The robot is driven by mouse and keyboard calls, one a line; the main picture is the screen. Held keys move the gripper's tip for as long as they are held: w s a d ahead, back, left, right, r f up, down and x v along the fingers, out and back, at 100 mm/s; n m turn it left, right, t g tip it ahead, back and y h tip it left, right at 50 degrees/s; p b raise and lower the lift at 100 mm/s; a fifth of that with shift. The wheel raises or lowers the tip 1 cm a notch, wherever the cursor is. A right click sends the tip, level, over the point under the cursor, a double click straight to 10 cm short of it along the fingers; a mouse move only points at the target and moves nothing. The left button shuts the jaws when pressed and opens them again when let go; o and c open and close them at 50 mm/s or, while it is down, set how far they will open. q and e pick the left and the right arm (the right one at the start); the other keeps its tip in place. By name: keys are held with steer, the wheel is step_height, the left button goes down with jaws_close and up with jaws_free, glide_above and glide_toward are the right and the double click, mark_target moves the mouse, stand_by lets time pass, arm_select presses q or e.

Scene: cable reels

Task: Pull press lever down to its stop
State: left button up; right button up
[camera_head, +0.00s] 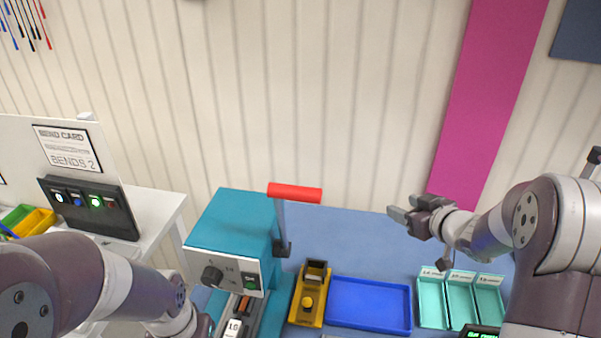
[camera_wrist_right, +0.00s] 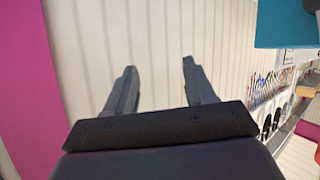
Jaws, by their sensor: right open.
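The press is a teal box (camera_head: 232,228) with a pale front panel that carries a black knob. Its lever is a grey upright arm (camera_head: 282,222) on the press's right side, topped by a red horizontal handle (camera_head: 294,192); the lever stands up. My right gripper (camera_head: 400,214) is open and empty, to the right of the red handle and apart from it. In the right wrist view its two fingers (camera_wrist_right: 158,82) are spread with only wall between them. My left arm comes in at the lower left; its gripper is not clearly visible.
A yellow block-like fixture (camera_head: 309,292) and a blue tray (camera_head: 369,305) sit right of the press. Teal bins (camera_head: 432,303) stand further right. A white bends card (camera_head: 69,148) and a black panel with lit buttons (camera_head: 90,206) are at left. The space between handle and right gripper is clear.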

steer(key=a+r+n+g+y, duration=0.1)
steer(key=a+r+n+y, duration=0.2)
steer(key=a+r+y, duration=0.25)
steer(key=n+g+y, duration=0.4)
steer(key=g+y, duration=0.3)
steer(key=y, duration=0.1)
glide_toward(299, 196)
steer(key=shift+h, duration=0.25)
steer(key=p+x, duration=0.1)
steer(key=x, duration=0.2)
steer(key=p+x, duration=0.2)
steer(key=x, duration=0.1)
steer(key=w+p+x, duration=0.1)
steer(key=p+x, duration=0.1)
steer(key=x, duration=0.1)
steer(key=shift+a+f, duration=0.15)
steer(key=shift+a, duration=0.25)
steer(key=shift+w+f, duration=0.15)
steer(key=shift+w, duration=0.05)
steer(key=shift+a, duration=0.1)
jaws_close()
